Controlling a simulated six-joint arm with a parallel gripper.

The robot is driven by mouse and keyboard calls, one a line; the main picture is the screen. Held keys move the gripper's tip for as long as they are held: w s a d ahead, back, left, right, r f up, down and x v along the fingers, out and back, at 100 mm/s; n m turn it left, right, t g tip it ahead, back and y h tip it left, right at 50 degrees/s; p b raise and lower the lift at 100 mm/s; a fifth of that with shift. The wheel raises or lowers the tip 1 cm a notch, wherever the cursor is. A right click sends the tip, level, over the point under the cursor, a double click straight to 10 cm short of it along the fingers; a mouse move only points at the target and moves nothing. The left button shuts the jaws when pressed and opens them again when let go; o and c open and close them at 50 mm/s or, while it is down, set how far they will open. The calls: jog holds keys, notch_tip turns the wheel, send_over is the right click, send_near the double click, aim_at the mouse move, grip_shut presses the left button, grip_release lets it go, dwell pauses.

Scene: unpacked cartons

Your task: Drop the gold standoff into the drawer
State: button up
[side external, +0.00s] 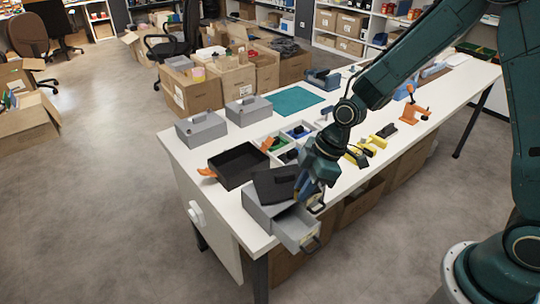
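The grey drawer (291,232) is pulled out of a small grey cabinet (262,213) at the near corner of the white table. It has a dark handle on its front and reaches past the table edge. My gripper (309,196) points down just above and behind the drawer, close to the cabinet's right side. Its fingers are small and partly blend with the things behind them, so I cannot tell whether they are open or shut. I cannot make out the gold standoff; it may be hidden at the fingers or too small to see.
A dark open tray (240,165) lies left of the cabinet, with a dark panel (274,184) on the cabinet top. Two grey boxes (201,128) (248,110) stand behind. Parts bins (279,142), a teal mat (296,101) and an orange clamp (413,110) lie farther back.

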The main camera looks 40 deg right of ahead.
jog(key=o, duration=0.4)
jog(key=shift+o, duration=0.2)
jog(key=shift+r, duration=0.1)
jog(key=v, duration=1.3)
jog(key=shift+d+r, duration=0.2)
jog(key=shift+r, duration=0.05)
jog(key=shift+s+r, duration=0.1)
jog(key=shift+s, duration=0.1)
jog(key=s+d+r+m+t+h, duration=0.1)
jog(key=s+d+r+m+h, duration=0.1)
jog(key=s+m, duration=0.4)
jog(key=s+d+r+m+t+h, duration=0.1)
jog(key=s+d+r+m, duration=0.3)
jog(key=s, duration=0.8)
notch_tip(320, 180, up, 2)
jog(key=shift+d+r+m+t+h, duration=0.2)
jog(key=shift+m+t+h, duration=0.2)
jog(key=shift+m+t, duration=0.45)
